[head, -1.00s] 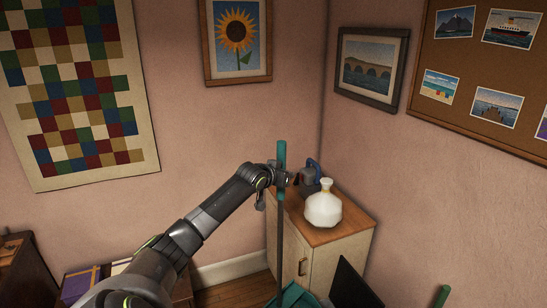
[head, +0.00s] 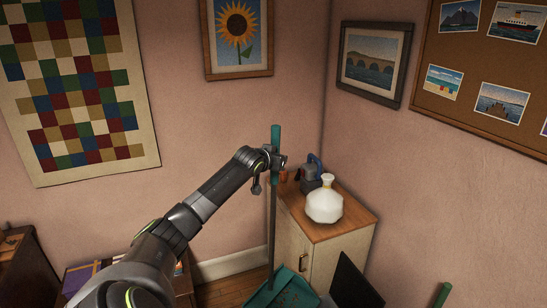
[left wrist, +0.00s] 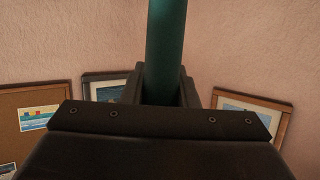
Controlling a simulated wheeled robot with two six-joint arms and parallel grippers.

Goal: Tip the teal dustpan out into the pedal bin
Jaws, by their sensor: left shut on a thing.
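The teal dustpan (head: 262,297) hangs at the bottom of the head view, with small dark bits lying in its pan. Its long upright handle (head: 272,230) has a teal grip at the top. My left gripper (head: 277,161) is shut on that grip, which also shows in the left wrist view (left wrist: 166,45) between the jaws. A dark slanted panel (head: 355,284) stands just right of the pan; it may be the pedal bin's raised lid, but the bin's body is out of view. My right gripper is not in view.
A green upright end (head: 441,295) shows at lower right. A low shelf (head: 185,284) is at left.

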